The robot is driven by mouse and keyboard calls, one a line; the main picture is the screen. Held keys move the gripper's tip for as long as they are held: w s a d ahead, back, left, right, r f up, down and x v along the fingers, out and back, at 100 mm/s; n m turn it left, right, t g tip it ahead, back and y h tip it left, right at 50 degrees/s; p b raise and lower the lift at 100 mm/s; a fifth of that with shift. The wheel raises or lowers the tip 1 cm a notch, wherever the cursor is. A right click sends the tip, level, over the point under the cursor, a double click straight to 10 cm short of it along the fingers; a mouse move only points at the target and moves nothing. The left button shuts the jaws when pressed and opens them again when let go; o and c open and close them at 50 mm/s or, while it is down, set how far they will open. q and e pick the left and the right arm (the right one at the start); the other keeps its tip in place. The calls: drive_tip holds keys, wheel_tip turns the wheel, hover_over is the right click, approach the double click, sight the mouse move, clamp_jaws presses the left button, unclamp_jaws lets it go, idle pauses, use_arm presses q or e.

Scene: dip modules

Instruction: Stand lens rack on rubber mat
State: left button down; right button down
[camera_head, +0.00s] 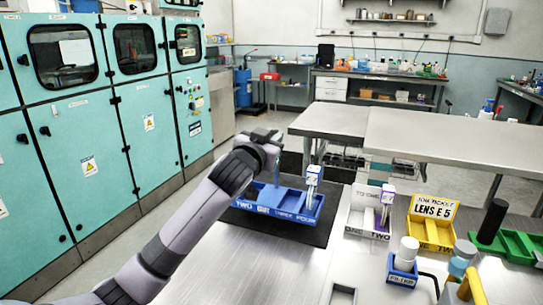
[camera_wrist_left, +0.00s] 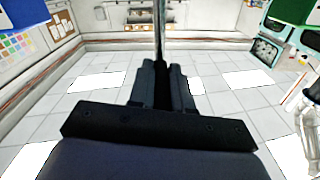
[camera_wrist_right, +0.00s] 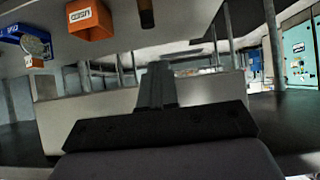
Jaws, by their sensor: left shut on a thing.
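The blue lens rack (camera_head: 262,208), a long tray with numbered labels along its front, is over the dark rubber mat (camera_head: 320,230) in the head view. A white-topped module with a blue mark (camera_head: 314,176) stands at its right end. My left gripper (camera_head: 272,143) is above the rack, shut on its upright post. I cannot tell whether the rack's underside touches the mat. My right gripper (camera_wrist_right: 156,80) is shut and looks empty.
A white tray (camera_head: 358,220) with a purple-marked module (camera_head: 387,197) stands right of the mat. Beyond it are a yellow tray (camera_head: 430,230), a green tray (camera_head: 518,247) and a small blue holder (camera_head: 402,270). The right wrist view shows an orange box (camera_wrist_right: 90,20). Bare metal table lies in front of the mat.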

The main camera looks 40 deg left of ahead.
use_arm(q)
drive_tip(key=shift+f, duration=2)
drive_tip(key=shift+f, duration=0.1)
drive_tip(key=c, duration=1.1)
unclamp_jaws()
drive_tip(key=shift+f, duration=0.15)
drive_tip(key=shift+o, duration=0.2)
drive_tip(key=b+v, duration=0.1)
drive_tip(key=v, duration=1.1)
drive_tip(key=shift+b, duration=0.35)
